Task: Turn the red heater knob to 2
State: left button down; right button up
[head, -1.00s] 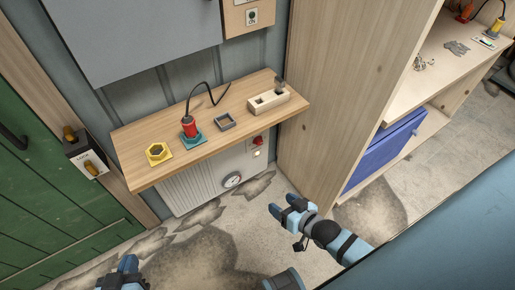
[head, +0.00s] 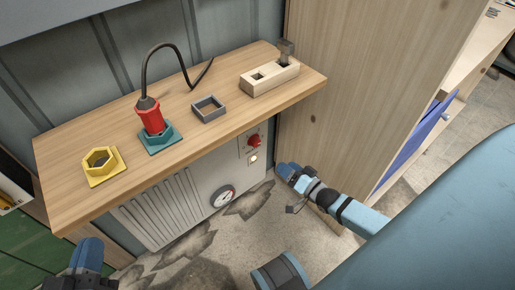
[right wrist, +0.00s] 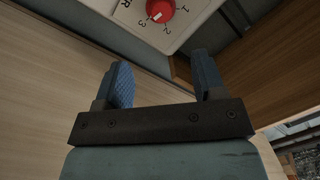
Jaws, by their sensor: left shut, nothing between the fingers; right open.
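The red heater knob (head: 254,141) is on the front of the pale heater (head: 190,190), below the shelf edge. In the right wrist view the knob (right wrist: 162,9) shows at the top, cut by the frame, with the numbers 1, 2 and 3 around it. A white mark on it lies on the lower side, towards 2 and 3; I cannot tell its exact setting. My right gripper (head: 286,171) is open and empty, right of and below the knob, apart from it. My left gripper (head: 88,256) is shut and empty at the lower left, away from the heater.
The wooden shelf (head: 190,150) overhangs the heater. It carries a yellow hex holder (head: 101,163), a red corded tool (head: 150,117) in a teal base, a grey square frame (head: 209,108) and a wooden block (head: 270,82). A tall wooden panel (head: 340,100) stands close on the right.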

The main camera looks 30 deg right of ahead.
jog(key=b, duration=0.3)
send_near(257, 144)
jog(key=w, duration=0.5)
jog(key=w+a+b, duration=0.1)
jog(key=w, duration=0.1)
jog(key=shift+w+a+f, duration=0.1)
jog(key=shift+w+f, duration=0.1)
jog(key=shift+w, duration=0.1)
jog(key=shift+w+a+r+b, duration=0.1)
jog(key=shift+w+b, duration=0.2)
jog(key=shift+w, duration=0.25)
pick_arm(q)
jog(key=shift+m+g, duration=0.5)
jog(key=shift+m, duration=0.4)
jog(key=f, duration=0.4)
jog(key=shift+w+a+f, duration=0.1)
jog(key=shift+w+a, duration=0.1)
jog(key=shift+w, duration=0.2)
pick_arm(e)
jog(key=c, duration=0.9)
